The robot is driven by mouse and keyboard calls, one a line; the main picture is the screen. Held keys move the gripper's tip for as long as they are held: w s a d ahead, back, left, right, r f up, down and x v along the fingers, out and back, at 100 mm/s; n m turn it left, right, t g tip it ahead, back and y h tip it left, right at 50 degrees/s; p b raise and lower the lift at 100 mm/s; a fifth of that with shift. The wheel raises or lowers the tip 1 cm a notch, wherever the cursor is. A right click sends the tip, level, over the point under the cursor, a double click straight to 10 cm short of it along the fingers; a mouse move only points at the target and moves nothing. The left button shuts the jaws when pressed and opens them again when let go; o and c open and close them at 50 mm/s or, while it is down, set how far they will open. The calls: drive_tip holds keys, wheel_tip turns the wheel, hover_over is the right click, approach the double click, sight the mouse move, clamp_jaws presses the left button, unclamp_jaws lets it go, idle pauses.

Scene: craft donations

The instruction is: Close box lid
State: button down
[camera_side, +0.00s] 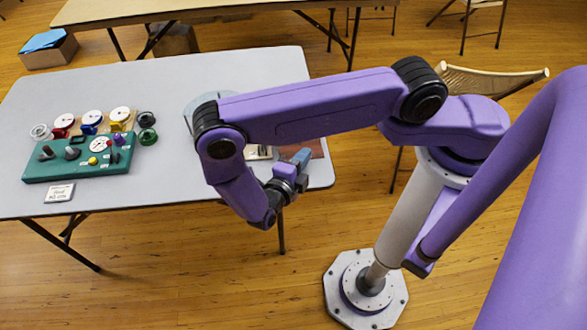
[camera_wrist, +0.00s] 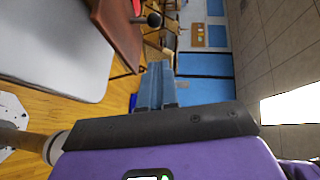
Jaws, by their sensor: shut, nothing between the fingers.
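A reddish-brown box (camera_side: 317,148) sits at the table's right edge in the side view, mostly hidden behind my arm and gripper. I cannot tell how far the lid stands open. My gripper (camera_side: 302,157) is shut and empty, close in front of the box in the side view. Its blue-grey fingers (camera_wrist: 158,72) are together in the wrist view, apart from the panel and knob.
A green board (camera_side: 70,165) with several knobs and dials lies on the grey table (camera_side: 120,200) at left, with colored spools behind it and a small white card (camera_side: 59,193) in front. Mid-table is largely clear. A folding chair (camera_side: 490,80) stands behind my arm.

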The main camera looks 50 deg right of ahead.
sight(299, 147)
drive_tip(key=shift+w+d+f, duration=0.25)
drive_tip(key=shift+w+d, duration=0.45)
drive_tip(key=shift+w, duration=0.15)
drive_tip(key=shift+w+d+f, duration=0.2)
drive_tip(key=shift+w+d, duration=0.5)
drive_tip(key=shift+w, duration=0.15)
drive_tip(key=w+d, duration=0.6)
drive_tip(key=shift+d, duration=0.1)
